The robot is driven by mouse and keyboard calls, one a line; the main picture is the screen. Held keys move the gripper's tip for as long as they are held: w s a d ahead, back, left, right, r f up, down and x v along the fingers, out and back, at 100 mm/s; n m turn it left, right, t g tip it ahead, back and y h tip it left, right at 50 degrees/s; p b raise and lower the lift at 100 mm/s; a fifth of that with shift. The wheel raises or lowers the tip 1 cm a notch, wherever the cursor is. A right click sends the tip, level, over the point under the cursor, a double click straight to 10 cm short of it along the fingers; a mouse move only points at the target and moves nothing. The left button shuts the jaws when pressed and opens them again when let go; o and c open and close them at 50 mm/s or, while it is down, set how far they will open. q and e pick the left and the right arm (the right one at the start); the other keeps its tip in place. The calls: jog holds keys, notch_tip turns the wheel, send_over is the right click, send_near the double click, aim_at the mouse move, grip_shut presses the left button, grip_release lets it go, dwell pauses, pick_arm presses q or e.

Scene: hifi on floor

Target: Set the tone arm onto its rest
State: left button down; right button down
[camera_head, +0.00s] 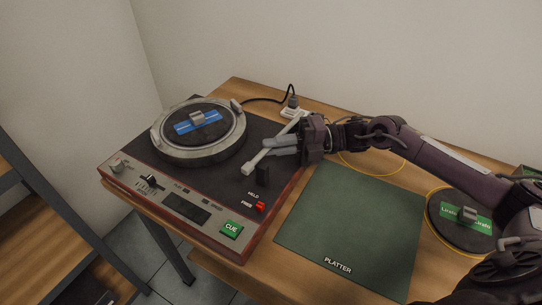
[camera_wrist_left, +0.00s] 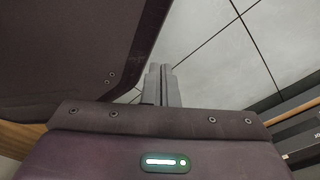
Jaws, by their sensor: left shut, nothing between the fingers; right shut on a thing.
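The turntable (camera_head: 138,172) stands on the left part of the table. Its pale tone arm (camera_head: 255,162) slants from the back right to a block-like head end at the front left, clear of the platter. My right gripper (camera_head: 270,147) comes in from the right, and its grey fingers are shut on the tone arm. A small dark upright post (camera_head: 263,175), which looks like the rest, stands just right of and below the head end. I cannot tell whether the arm touches it. My left gripper (camera_wrist_left: 163,84) shows in the left wrist view, shut and empty above the grey floor.
A record with a blue label (camera_head: 185,127) lies on the platter (camera_head: 244,140). A red switch (camera_head: 260,207) marked HELD and FREE and a green CUE button (camera_head: 231,229) are at the front. A green mat (camera_head: 350,235) is bare; another record (camera_head: 445,205) lies right.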

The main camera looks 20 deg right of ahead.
jog(key=shift+s+d+f+n+g+b, duration=0.15)
jog(key=shift+d+n+g+b, duration=0.1)
jog(key=shift+g+b, duration=0.25)
jog(key=shift+s+d+f+n+g+b, duration=0.15)
jog(key=shift+n+g+b, duration=0.15)
jog(key=shift+b, duration=0.4)
pick_arm(q)
jog(key=w+d+r, duration=0.1)
jog(key=w, duration=0.7)
jog(key=shift+d+r, duration=0.35)
pick_arm(e)
jog(key=shift+s+r, duration=0.1)
jog(key=shift+r, duration=0.1)
jog(key=c, duration=1.7)
grip_release()
jog(key=shift+c, duration=0.2)
pick_arm(q)
jog(key=shift+t, duration=0.3)
pick_arm(e)
jog(key=shift+d, duration=0.1)
